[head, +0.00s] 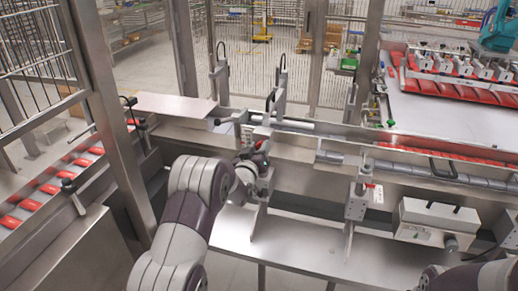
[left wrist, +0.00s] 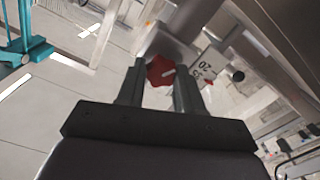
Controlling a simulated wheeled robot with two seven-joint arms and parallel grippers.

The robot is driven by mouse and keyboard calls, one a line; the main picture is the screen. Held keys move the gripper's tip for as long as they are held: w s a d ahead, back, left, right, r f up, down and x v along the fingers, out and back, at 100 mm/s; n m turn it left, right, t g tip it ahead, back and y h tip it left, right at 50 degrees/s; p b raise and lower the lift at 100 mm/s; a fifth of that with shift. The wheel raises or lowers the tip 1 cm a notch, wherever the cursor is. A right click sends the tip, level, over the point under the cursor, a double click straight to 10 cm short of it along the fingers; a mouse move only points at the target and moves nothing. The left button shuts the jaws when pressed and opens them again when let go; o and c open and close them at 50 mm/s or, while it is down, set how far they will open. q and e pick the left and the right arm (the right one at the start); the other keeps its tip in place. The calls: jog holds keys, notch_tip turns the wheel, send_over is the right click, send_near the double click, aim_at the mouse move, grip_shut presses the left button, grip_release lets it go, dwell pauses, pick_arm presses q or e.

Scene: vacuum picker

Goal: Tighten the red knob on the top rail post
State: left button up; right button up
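My left gripper (head: 258,160) is at the upper end of a metal rail post left of the picture's middle in the head view. In the left wrist view a red lobed knob (left wrist: 160,71) sits between the two fingertips of my left gripper (left wrist: 160,78). The fingers are drawn in and the knob fills the gap between them, so the gripper looks shut on it. In the head view the gripper mostly hides this knob. My right gripper is out of view; only part of my right arm shows at the lower right.
A second post (head: 357,202) with a small red part stands to the right. A grey box (head: 438,222) is at the right. The long rail (head: 400,172) runs behind the posts. A conveyor with red packs (head: 50,188) lies at the left. The lower metal shelf (head: 300,250) is clear.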

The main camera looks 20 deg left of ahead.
pick_arm(q)
jog(key=c, duration=0.4)
jog(key=shift+o, duration=0.2)
jog(key=shift+f+m+b, duration=0.2)
jog(key=shift+m+b, duration=0.2)
jog(key=shift+b, duration=0.35)
jog(key=shift+d+f+m+b, duration=0.1)
jog(key=shift+m+b, duration=6.95)
jog(key=shift+m, duration=0.15)
jog(key=shift+d+f+m+b, duration=0.1)
jog(key=shift+m+b, duration=6.9)
jog(key=shift+m, duration=0.5)
jog(key=o, duration=1)
jog(key=shift+o, duration=0.2)
jog(key=shift+r, duration=0.1)
